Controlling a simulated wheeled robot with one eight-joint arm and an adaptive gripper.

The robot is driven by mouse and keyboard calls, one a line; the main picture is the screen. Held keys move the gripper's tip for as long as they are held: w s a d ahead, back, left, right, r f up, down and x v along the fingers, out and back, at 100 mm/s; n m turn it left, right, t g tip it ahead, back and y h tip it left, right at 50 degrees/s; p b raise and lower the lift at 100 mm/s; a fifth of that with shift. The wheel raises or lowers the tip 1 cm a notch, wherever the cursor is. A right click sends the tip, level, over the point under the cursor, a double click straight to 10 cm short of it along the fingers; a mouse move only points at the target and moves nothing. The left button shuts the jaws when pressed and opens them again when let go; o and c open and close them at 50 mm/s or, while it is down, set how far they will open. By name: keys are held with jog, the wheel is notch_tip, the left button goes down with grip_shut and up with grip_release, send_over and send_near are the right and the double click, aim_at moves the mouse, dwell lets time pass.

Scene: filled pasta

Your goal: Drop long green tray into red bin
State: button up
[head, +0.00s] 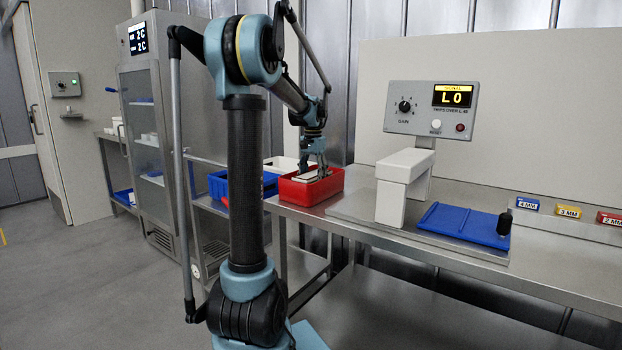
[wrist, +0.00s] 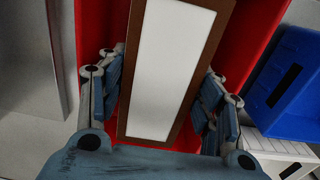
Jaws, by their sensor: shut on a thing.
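The red bin (head: 330,187) stands at the left end of the steel bench. My gripper (head: 313,160) reaches down into its opening. In the wrist view, my gripper (wrist: 162,88) has a finger on each side of a long tray (wrist: 172,70) with a white top and brown edges. My gripper is shut on this tray. In the head view, the tray (head: 306,178) is a small pale shape inside the bin's rim. The red bin (wrist: 92,25) lies below and around it in the wrist view. I see no green on the tray. Whether it touches the bin floor is hidden.
A blue bin (head: 228,184) and a white box (head: 281,163) stand close to the red bin. To the right are a white arch (head: 391,200), a blue plate (head: 462,224) and a control panel (head: 430,108). The bench front (head: 350,226) is clear.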

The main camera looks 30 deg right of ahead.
jog(key=shift+f, duration=0.55)
dwell(0.4)
jog(key=o, duration=1.3)
jog(key=shift+o, duration=1.2)
jog(key=shift+r, duration=3.5)
